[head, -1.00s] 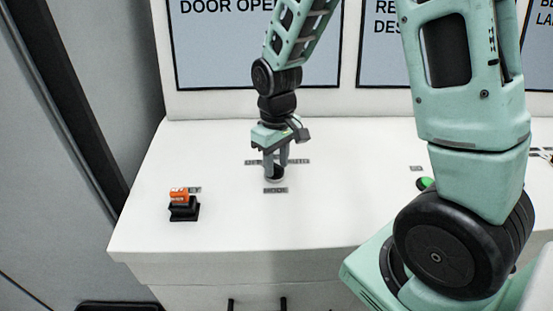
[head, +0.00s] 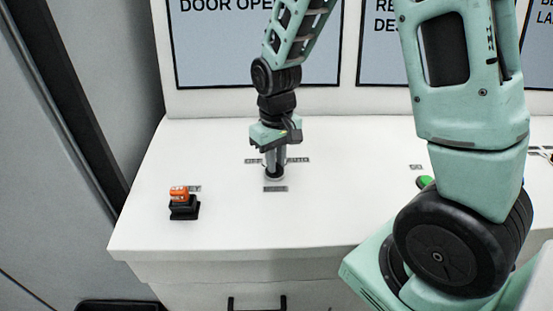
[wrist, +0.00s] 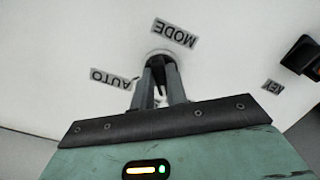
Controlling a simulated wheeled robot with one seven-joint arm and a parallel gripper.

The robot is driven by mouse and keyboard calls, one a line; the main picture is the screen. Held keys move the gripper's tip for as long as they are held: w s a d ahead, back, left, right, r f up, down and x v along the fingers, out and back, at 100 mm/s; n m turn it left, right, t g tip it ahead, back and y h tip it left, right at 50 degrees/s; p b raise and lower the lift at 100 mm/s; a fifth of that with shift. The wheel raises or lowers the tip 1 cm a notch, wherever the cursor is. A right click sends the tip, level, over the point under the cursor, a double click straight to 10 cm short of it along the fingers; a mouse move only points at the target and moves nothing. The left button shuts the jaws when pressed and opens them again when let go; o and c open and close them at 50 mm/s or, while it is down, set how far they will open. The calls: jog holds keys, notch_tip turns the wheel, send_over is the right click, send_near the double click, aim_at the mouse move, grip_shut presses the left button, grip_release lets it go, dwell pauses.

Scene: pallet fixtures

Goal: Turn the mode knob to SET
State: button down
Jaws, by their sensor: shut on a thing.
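The mode knob (wrist: 161,61) is a small dark knob on a round base on the white panel. The base (head: 274,177) shows in the head view under my fingers. My gripper (head: 275,172) points down, shut on the knob. In the wrist view the fingers (wrist: 161,72) stand on either side of it and hide much of it, so its pointing direction cannot be told. The MODE label (wrist: 175,33) lies beside the knob, and the AUTO label (wrist: 110,78) lies to its left in the wrist view. No SET label is readable.
An orange key-like piece (head: 179,193) sits on a black block (head: 184,209) at the panel's left. A green button (head: 424,182) is partly behind my arm at right. Sign boards (head: 262,50) stand along the back. The panel between is clear.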

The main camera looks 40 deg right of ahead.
jog(key=m, duration=0.4)
jog(key=shift+w+a+r+p, duration=0.1)
jog(key=shift+p, duration=0.3)
jog(key=shift+m+p, duration=0.4)
jog(key=shift+m, duration=1.1)
jog(key=c, duration=1.4)
grip_release()
notch_tip(320, 180, up, 17)
jog(key=b, duration=0.2)
jog(key=shift+r+b, duration=0.15)
jog(key=shift+b, duration=0.15)
